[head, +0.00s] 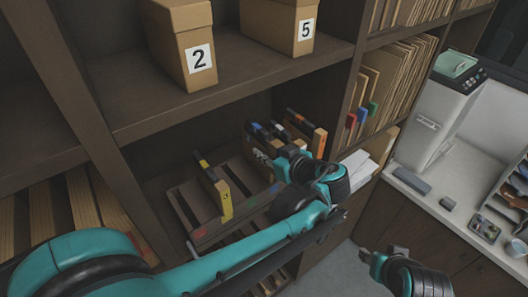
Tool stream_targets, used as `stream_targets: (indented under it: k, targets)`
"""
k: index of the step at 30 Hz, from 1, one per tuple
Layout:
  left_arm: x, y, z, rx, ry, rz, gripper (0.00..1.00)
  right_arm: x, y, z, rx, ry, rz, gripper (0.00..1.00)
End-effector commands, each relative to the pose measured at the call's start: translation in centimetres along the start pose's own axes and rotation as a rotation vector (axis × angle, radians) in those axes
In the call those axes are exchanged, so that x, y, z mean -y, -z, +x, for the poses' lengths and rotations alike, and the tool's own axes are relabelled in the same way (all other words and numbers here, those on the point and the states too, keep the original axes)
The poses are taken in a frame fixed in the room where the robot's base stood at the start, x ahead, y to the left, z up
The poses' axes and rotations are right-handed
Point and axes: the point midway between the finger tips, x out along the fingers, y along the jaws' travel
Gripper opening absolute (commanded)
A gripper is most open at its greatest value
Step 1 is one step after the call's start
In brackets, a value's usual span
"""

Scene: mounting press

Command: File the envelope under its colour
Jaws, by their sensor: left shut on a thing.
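A white envelope (357,171) shows at the right side of the lower shelf opening, just past my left wrist. My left gripper (342,179) is at its near edge and shut on it; the fingers are mostly hidden behind the wrist. Red (351,120), blue (362,115) and green (372,108) tabs stick out from the upright folders (390,85) on the shelf above the envelope. I cannot make out a colour mark on the envelope. My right gripper (367,256) is low at the right, away from the shelves; its fingers are too small to read.
A slatted rack (200,232) holds a binder with a yellow label (224,198) and several dark binders (264,140). Boxes marked 2 (182,45) and 5 (283,25) stand above. A counter (440,195) with a pale machine (436,115) is right. Floor shows between shelves and counter.

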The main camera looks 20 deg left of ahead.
Motion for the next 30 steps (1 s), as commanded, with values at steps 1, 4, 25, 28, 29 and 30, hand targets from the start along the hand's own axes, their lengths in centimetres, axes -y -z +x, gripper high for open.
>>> stream_targets:
  k: [1, 4, 25, 28, 29, 30]
  targets:
    - [0.0, 0.0, 0.0, 0.000, 0.000, 0.000, 0.00, 0.0, 0.0, 0.0, 0.000, 0.000, 0.000, 0.40]
    - [0.0, -0.3, 0.1, 0.000, 0.000, 0.000, 0.00, 0.0, -0.2, 0.2, 0.000, 0.000, 0.000, 0.40]
    - [0.0, -3.5, 1.4, 0.000, 0.000, 0.000, 0.00, 0.0, -1.8, 2.6, 0.000, 0.000, 0.000, 0.40]
    - [0.0, -3.5, 1.4, 0.000, 0.000, 0.000, 0.25, 0.0, -1.8, 2.6, 0.000, 0.000, 0.000, 0.40]
    - [0.0, -3.5, 1.4, 0.000, 0.000, 0.000, 0.33, 0.0, -1.8, 2.6, 0.000, 0.000, 0.000, 0.40]
    - [0.0, -3.5, 1.4, 0.000, 0.000, 0.000, 0.43, 0.0, -1.8, 2.6, 0.000, 0.000, 0.000, 0.40]
